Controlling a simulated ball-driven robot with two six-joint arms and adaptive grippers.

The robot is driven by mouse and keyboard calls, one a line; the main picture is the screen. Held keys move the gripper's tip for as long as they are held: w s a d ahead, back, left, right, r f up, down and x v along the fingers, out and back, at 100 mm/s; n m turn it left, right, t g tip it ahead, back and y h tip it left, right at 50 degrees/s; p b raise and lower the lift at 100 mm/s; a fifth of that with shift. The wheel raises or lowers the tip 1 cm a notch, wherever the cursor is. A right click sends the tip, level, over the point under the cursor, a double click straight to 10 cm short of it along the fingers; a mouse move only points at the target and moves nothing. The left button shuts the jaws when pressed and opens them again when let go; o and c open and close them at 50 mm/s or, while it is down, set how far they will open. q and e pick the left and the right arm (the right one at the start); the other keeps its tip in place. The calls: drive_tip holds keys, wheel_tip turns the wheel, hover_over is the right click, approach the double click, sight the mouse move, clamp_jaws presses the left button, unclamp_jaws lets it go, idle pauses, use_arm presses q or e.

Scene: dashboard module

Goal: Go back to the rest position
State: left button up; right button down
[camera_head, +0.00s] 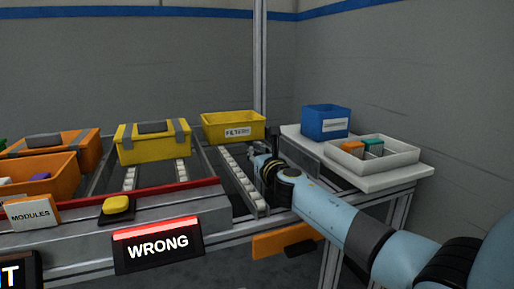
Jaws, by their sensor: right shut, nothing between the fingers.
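My right arm comes in from the lower right, and its gripper (262,152) is over the roller lane in front of the small side table. The gripper is small and partly turned away behind its own wrist. It is shut with nothing in it. My left gripper is not in view.
A blue bin (325,121) and a white divided tray (373,158) stand on the side table (420,177). A yellow bin (233,127), a closed yellow case (153,142) and orange containers (40,178) stand left. A yellow button (118,204) and a lit WRONG sign (158,244) are in front.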

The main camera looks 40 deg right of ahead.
drive_tip(key=shift+s+a, duration=0.1)
drive_tip(key=shift+s, duration=0.3)
